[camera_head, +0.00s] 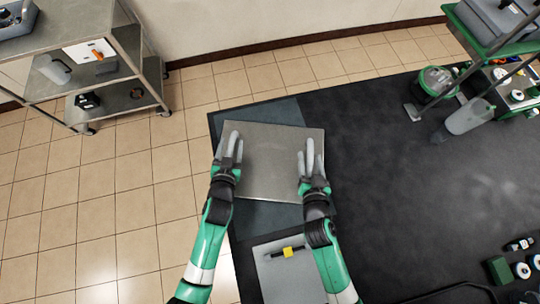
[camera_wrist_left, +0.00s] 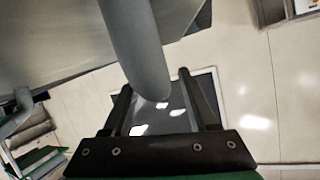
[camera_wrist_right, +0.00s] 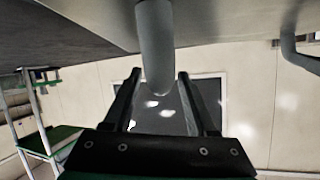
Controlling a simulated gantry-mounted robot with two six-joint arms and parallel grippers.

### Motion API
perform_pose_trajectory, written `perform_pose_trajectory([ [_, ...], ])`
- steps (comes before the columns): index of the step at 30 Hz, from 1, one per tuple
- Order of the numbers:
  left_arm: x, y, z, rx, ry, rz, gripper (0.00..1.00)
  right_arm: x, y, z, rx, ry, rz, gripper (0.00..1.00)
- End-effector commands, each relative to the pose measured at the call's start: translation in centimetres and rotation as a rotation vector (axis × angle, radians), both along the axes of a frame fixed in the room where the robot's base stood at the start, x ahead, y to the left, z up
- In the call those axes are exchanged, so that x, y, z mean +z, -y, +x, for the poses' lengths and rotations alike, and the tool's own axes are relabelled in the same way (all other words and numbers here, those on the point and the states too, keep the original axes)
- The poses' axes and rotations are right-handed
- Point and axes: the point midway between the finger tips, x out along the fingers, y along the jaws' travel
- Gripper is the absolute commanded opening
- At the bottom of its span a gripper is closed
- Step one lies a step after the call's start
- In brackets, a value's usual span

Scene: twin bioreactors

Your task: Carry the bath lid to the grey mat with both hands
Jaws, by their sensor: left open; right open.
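The bath lid, a flat square metal plate (camera_head: 268,165), is in the head view over a blue-grey mat (camera_head: 265,114) on the dark surface. I cannot tell whether it touches the mat. My left gripper (camera_head: 230,145) is at its left edge and my right gripper (camera_head: 311,155) at its right edge. Both are open. In the left wrist view a grey rod-like handle (camera_wrist_left: 133,40) stands between the open fingers (camera_wrist_left: 160,95). In the right wrist view a similar rod (camera_wrist_right: 154,45) stands between the fingers (camera_wrist_right: 160,95). Neither finger pair visibly closes on its rod.
A light grey panel (camera_head: 275,280) with a yellow block (camera_head: 288,252) lies in front of the lid, between my forearms. A metal shelf cart (camera_head: 100,75) stands at back left. Bioreactor equipment (camera_head: 470,115) and small items stand at the right. The dark surface (camera_head: 400,190) right of the lid is clear.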

Motion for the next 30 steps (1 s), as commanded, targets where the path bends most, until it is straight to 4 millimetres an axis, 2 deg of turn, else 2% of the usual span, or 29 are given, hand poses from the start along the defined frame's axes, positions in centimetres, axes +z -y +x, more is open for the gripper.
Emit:
perform_pose_trajectory([
  [5,0.7,-0.1,-2.1,-0.001,-0.001,0.000,0.59,0.0,0.0,0.0,0.000,0.000,0.000,0.57],
  [13,3.0,-0.1,-7.8,-0.003,-0.002,0.000,0.59,0.0,0.0,0.0,0.000,0.000,0.000,0.57],
  [18,4.0,-0.2,-10.3,-0.002,-0.002,0.001,0.59,0.0,0.0,0.0,0.000,0.000,0.000,0.57],
  [26,4.4,-0.3,-11.0,-0.001,-0.002,0.000,0.59,0.0,0.0,-0.1,0.000,0.000,0.000,0.57],
  [30,4.4,-0.3,-10.9,-0.001,-0.002,0.000,0.59,0.5,-0.1,-1.4,0.001,0.000,-0.001,0.57],
])
